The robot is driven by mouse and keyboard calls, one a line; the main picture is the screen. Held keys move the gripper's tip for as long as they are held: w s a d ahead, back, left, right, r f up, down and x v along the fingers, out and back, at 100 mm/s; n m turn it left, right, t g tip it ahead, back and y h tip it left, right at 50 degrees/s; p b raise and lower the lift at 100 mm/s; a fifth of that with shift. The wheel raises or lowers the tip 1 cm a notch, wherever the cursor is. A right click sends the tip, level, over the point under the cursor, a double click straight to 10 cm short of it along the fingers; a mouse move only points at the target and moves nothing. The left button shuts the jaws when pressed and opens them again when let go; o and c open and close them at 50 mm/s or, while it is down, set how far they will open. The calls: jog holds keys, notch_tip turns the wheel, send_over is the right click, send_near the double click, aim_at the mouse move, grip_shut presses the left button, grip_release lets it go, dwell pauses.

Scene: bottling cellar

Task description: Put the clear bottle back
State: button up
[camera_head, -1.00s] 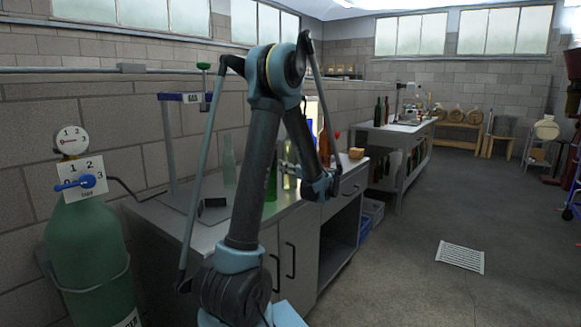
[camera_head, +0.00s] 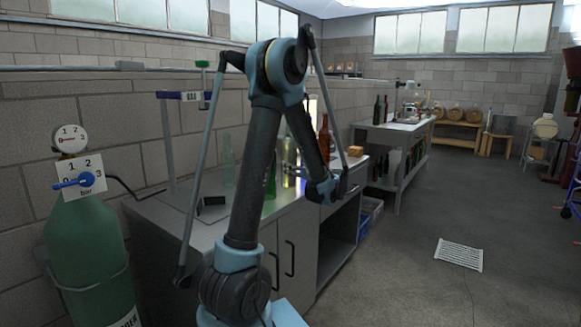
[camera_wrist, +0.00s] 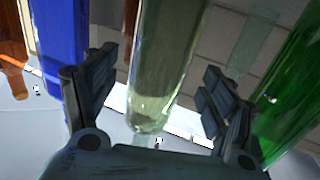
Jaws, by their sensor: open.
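A clear, slightly yellowish bottle (camera_wrist: 160,65) stands between the spread fingers of my gripper (camera_wrist: 158,105) in the wrist view. Its rounded base shows just ahead of the palm, and a gap shows on each side of it. My gripper is open; whether a finger touches the glass I cannot tell.
A green bottle (camera_wrist: 297,85) stands close on the right in the wrist view, a blue object (camera_wrist: 62,45) close on the left, and a brown bottle (camera_wrist: 12,60) farther left. A pale bottle (camera_head: 228,162) stands farther left on the counter in the head view. A gas cylinder (camera_head: 90,265) is at left.

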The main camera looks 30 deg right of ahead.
jog(key=s, duration=0.7)
jog(key=shift+s+d, duration=0.3)
jog(key=shift+d, duration=0.05)
jog(key=shift+s, duration=0.15)
